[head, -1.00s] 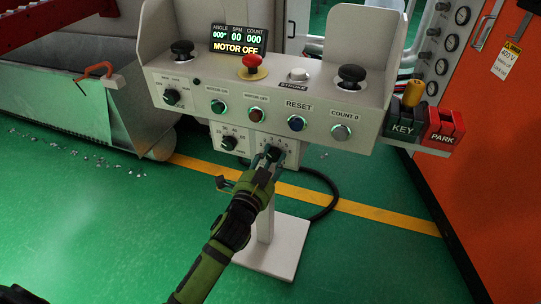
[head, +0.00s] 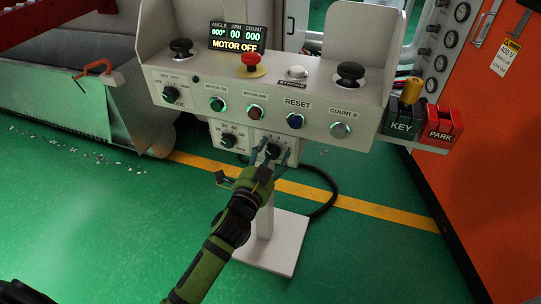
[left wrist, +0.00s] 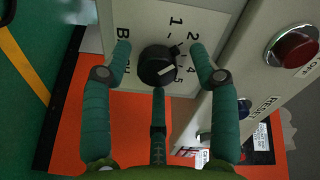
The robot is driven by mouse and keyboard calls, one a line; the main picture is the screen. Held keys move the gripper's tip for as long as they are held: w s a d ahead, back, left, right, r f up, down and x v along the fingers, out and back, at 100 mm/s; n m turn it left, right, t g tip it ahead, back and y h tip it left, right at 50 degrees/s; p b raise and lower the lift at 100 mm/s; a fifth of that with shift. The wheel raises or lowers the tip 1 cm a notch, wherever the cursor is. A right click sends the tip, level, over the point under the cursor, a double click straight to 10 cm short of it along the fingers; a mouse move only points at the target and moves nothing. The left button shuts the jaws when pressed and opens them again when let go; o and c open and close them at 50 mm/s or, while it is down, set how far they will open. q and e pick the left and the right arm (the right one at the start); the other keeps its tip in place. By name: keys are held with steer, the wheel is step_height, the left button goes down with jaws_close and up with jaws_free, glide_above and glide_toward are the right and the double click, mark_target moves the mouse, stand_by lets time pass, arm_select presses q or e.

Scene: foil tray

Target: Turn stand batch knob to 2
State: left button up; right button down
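The stand batch knob (head: 272,151) is a black round knob on the small white lower panel of the control stand. In the left wrist view the knob (left wrist: 157,66) carries a white line; its dial shows 1, 2, 4 and 5 on the right, with other marks partly hidden by a finger. I cannot tell surely which mark the line points at. My left gripper (head: 271,158) is open around the knob. In the left wrist view its fingers (left wrist: 160,50) stand on both sides of the knob and below it, with visible gaps at the sides. My right gripper is not in view.
Above is the control box with a red mushroom button (head: 251,62), several push buttons and a display (head: 238,37) reading MOTOR OFF. Another small dial (head: 228,140) is just left. KEY and PARK blocks (head: 403,120) are at right.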

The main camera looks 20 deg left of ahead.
arm_select(q)
steer(key=s, duration=1.2)
steer(key=shift+a, duration=0.35)
